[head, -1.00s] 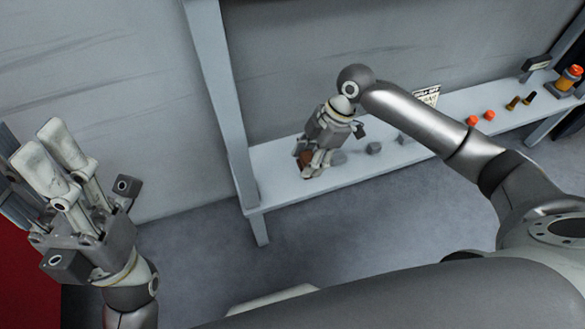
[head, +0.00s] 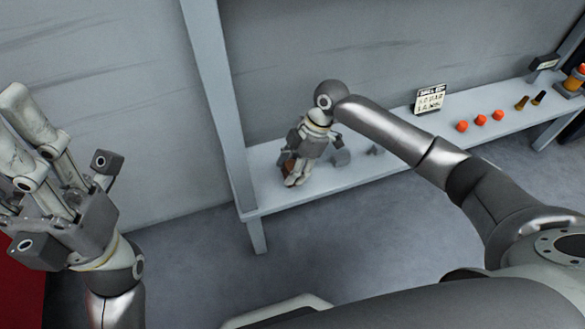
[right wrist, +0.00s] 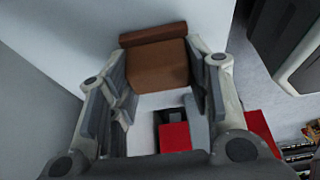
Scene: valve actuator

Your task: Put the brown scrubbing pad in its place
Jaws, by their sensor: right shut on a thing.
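The brown scrubbing pad (right wrist: 158,65) shows in the right wrist view between the two fingers of my right gripper (right wrist: 160,85), with a darker brown strip along its far edge. My right gripper (head: 296,175) is shut on it. In the head view the gripper is low over the left end of the grey shelf, and only a small brown part of the pad (head: 287,166) shows beside the fingers. I cannot tell whether the pad touches the shelf. My left gripper (head: 22,135) is raised at the left edge, away from the shelf; its jaw opening is unclear.
The long grey shelf (head: 370,179) runs along the wall, with a post (head: 215,95) at its left. Small grey parts (head: 341,157), a sign (head: 430,99), several orange caps (head: 481,120) and dark fittings (head: 522,102) stand along it. Bare shelf shows between these items.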

